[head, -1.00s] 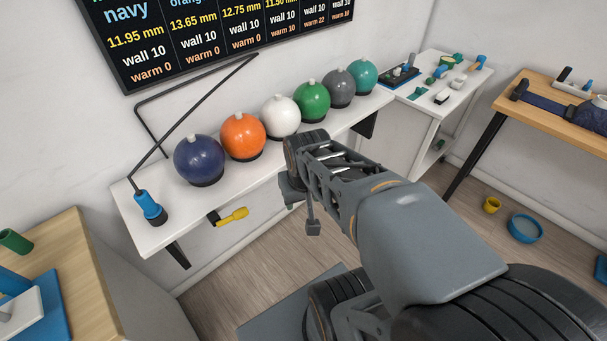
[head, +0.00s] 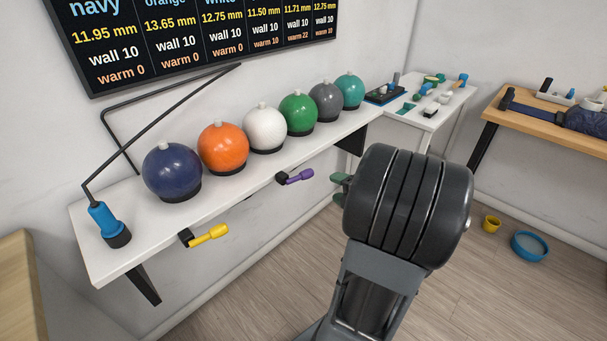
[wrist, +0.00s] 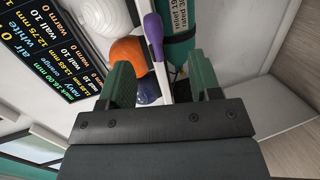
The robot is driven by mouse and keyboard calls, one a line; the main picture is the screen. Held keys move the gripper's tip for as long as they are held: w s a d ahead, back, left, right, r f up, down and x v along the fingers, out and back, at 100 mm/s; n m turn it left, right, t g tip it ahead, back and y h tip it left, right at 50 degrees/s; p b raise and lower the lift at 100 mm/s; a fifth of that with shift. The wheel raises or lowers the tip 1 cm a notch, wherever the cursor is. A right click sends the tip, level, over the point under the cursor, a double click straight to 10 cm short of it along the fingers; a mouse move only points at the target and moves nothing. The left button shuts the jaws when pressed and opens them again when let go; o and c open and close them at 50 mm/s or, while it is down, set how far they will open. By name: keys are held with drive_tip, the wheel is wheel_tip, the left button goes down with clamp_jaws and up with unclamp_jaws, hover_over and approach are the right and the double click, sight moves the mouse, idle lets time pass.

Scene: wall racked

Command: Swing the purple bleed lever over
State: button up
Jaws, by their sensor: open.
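The purple bleed lever (head: 298,176) sticks out from the front edge of the wall shelf, below the white and green balls, on a black pivot at its left end. In the wrist view the purple handle (wrist: 152,36) shows beyond the fingertips, between their lines. My gripper (wrist: 162,78) is open with two green fingers, and nothing is clasped between them. In the head view my dark arm hides most of the gripper; a bit of green shows just right of the lever, apart from it.
The white shelf (head: 153,238) holds several coloured balls and a blue-handled tool (head: 106,223). A yellow lever (head: 208,235) sits left of the purple one. In the wrist view a green labelled cylinder (wrist: 179,40) is close beside the lever. Floor below the shelf is clear.

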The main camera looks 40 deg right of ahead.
sight(303, 173)
drive_tip(key=shift+n+y, duration=0.3)
drive_tip(key=shift+n, duration=0.2)
drive_tip(key=x, duration=0.4)
drive_tip(key=b+x, duration=0.1)
drive_tip(key=x, duration=0.4)
drive_tip(key=r+x, duration=0.1)
drive_tip(key=x, duration=0.4)
drive_tip(key=shift+a, duration=0.4)
clamp_jaws()
